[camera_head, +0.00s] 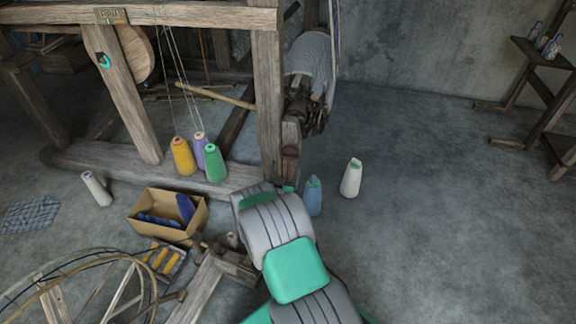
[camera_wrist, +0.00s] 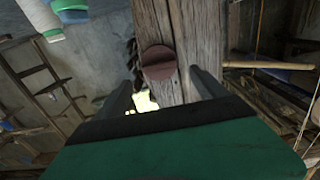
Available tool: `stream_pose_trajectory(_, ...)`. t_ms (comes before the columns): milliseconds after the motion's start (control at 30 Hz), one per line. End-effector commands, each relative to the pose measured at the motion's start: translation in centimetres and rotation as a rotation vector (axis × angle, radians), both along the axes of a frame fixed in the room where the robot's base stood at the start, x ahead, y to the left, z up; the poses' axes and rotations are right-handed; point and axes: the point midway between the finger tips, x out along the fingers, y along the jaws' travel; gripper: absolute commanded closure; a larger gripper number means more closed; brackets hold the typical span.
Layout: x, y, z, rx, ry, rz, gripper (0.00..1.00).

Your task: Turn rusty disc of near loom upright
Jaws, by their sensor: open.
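The rusty disc (camera_wrist: 159,63) is a small round reddish-brown piece on a wooden post (camera_wrist: 180,22) of the near loom in the wrist view. A dark raised bar crosses its face, lying roughly sideways and slightly tilted in that picture. In the head view the disc (camera_head: 290,153) is small on the loom's right post, just beyond my arm. My gripper (camera_wrist: 166,82) is open, with one finger on each side of the post. The disc shows between the fingers, a little beyond the tips, and nothing is held.
Yellow (camera_head: 182,157) and green (camera_head: 214,163) cones stand by the loom's lower beam. A cardboard box (camera_head: 190,228) and a spoked wheel lie left.

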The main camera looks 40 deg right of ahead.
Motion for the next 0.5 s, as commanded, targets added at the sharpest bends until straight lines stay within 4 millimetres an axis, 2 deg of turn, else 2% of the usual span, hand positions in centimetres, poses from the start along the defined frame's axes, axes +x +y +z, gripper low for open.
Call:
stream_pose_trajectory(100, 1.3, -2.1, -0.3, 0.000, -0.002, -0.005, 0.18)
stream_pose_trajectory(200, 2.3, -3.3, -0.3, 0.002, 0.001, -0.004, 0.18)
stream_pose_trajectory(500, 3.1, -4.1, -0.1, 0.001, 0.003, -0.001, 0.18)
